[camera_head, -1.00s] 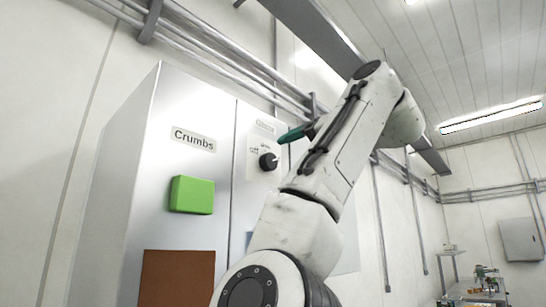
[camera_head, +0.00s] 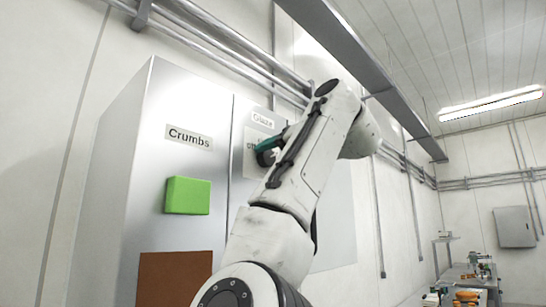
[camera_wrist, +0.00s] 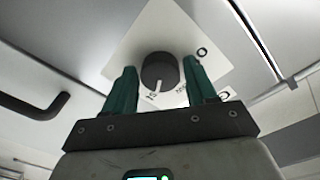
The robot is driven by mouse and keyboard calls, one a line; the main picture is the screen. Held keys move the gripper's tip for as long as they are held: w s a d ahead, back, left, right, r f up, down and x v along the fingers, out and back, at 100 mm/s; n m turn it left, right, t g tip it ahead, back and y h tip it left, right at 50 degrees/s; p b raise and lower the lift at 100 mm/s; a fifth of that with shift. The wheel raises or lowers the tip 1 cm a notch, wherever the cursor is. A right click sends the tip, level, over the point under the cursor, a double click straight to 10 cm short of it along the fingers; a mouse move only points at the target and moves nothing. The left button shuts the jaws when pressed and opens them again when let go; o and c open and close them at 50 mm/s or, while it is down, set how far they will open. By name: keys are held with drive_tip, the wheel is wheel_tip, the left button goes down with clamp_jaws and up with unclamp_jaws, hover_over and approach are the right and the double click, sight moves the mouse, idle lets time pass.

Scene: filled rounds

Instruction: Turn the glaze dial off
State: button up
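The glaze dial (camera_wrist: 160,70) is a round black knob with a white pointer line, on a pale square plate (camera_wrist: 172,30). Its pointer faces the bottom of the wrist picture, close to a small mark too blurred to read. My gripper (camera_wrist: 159,74) is open, with one green finger on each side of the dial; whether they touch it I cannot tell. In the head view my gripper (camera_head: 268,149) is in front of the plate below the "Glaze" label (camera_head: 262,119) and hides the dial.
Left of the dial, a metal cabinet front carries a "Crumbs" label (camera_head: 188,137), a green button (camera_head: 187,195) and a brown panel (camera_head: 172,277). A dark handle (camera_wrist: 35,103) shows in the wrist view. Pipes (camera_head: 230,62) run above. A cluttered table (camera_head: 470,285) stands far right.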

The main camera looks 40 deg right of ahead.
drive_tip(key=c, duration=0.7)
drive_tip(key=shift+c, duration=0.2)
